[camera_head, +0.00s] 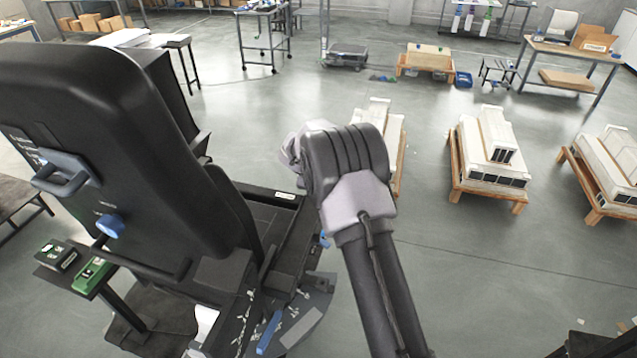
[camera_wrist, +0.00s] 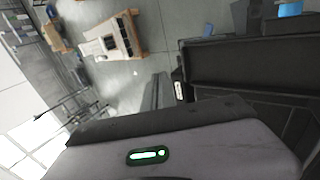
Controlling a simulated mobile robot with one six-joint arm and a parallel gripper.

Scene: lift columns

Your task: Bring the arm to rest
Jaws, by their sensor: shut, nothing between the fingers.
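My arm (camera_head: 385,280) rises from the bottom of the head view to a bent grey and black joint (camera_head: 345,165) near the middle. The parts beyond that joint are mostly hidden behind it, with only a pale grey piece showing at its left. In the wrist view, the grey housing of my gripper (camera_wrist: 190,150) with a green light fills the bottom. Its fingertips are hidden. The gripper is shut and empty.
A large black machine with a blue knob (camera_head: 110,225) stands close on the left, beside my arm. Pallets with pale column parts (camera_head: 490,150) stand on the right. A workbench (camera_head: 575,52) is at the back right. Grey floor (camera_head: 480,290) is open to the right of my arm.

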